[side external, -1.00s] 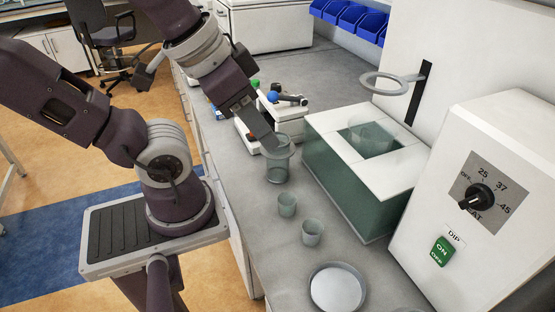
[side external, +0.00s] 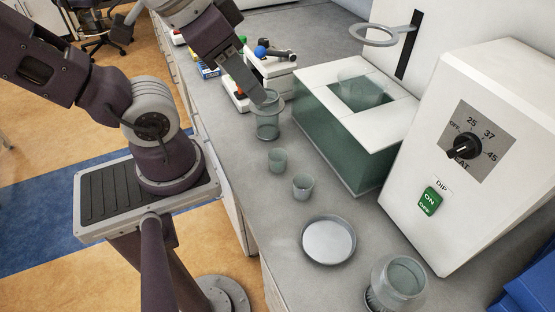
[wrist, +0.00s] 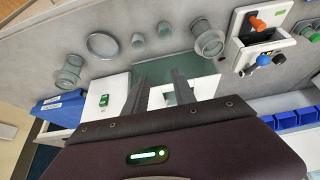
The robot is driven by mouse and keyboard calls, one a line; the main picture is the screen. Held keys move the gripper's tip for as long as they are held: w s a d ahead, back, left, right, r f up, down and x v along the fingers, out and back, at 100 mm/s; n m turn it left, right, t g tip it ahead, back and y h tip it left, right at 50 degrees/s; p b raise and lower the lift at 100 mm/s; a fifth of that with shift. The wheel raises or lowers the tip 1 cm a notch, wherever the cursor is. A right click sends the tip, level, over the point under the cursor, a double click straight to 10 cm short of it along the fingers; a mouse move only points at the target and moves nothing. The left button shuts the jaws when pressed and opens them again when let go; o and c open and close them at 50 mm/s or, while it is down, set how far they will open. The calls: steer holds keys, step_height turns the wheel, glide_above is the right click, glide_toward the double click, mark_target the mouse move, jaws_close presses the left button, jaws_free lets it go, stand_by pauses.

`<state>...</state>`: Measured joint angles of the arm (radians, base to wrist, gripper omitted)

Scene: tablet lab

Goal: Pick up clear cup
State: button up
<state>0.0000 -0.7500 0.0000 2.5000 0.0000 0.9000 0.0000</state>
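Several clear vessels stand on the grey bench. A larger clear jar with a wide rim (side external: 267,127) stands left of the glass tank; it also shows in the wrist view (wrist: 208,41). Two small clear cups, one (side external: 277,161) behind the other (side external: 303,188), stand nearer the camera; they show in the wrist view too (wrist: 163,29), (wrist: 138,41). Another large clear jar (side external: 398,281) is at the front. My gripper (wrist: 161,82) is open, with nothing seen between its fingers. In the side view its tip overlaps the first jar's rim; I cannot tell whether they touch.
A glass tank with a white top (side external: 350,155) stands right of the first jar. A round dish (side external: 328,241) lies in front of the small cups. A white device with coloured knobs (wrist: 262,44) and a ring holder (side external: 380,36) are nearby.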

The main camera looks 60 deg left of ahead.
steer(key=shift+o, duration=0.5)
steer(key=o, duration=0.6)
